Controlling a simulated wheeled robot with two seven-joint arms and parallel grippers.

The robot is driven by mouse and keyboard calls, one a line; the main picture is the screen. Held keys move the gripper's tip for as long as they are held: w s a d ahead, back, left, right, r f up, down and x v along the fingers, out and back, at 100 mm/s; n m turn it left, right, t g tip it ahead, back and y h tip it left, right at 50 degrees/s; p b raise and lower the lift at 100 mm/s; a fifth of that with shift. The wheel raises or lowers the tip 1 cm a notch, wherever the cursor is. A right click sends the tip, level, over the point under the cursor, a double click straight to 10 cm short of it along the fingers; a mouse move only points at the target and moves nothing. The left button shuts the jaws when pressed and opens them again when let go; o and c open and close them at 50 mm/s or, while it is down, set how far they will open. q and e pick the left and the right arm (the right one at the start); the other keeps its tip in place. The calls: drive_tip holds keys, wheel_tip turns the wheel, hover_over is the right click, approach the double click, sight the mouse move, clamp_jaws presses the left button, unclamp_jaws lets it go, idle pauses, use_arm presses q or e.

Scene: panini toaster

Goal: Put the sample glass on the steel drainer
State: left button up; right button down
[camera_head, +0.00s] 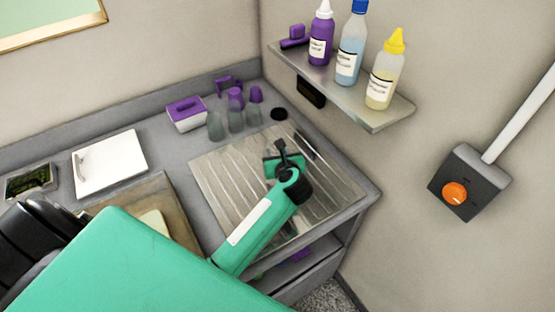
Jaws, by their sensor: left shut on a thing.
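The steel drainer (220,185) is a ribbed metal plate set in the grey counter at centre. My left gripper (283,152) reaches over the drainer's back part, pointing away from me. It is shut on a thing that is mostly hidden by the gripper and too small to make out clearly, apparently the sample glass. I cannot tell whether it touches the drainer. Several other greyish clear glasses (216,127) stand behind the drainer, with purple pieces above some of them. My right gripper is not in view.
A purple and white box (187,113) stands left of the glasses. A white square tray (110,163) lies on the counter at left. A wall shelf (377,112) with several bottles overhangs at back right. The drainer's left and front parts look clear.

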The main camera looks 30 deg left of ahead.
use_arm(q)
drive_tip(key=shift+f, duration=0.3)
wheel_tip(320, 180, down, 4)
drive_tip(key=shift+r+p, duration=0.2)
drive_tip(key=shift+p, duration=0.2)
drive_tip(key=shift+f, duration=0.2)
drive_tip(key=o, duration=1.2)
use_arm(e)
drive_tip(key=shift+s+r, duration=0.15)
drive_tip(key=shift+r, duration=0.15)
use_arm(q)
drive_tip(key=shift+r, duration=0.1)
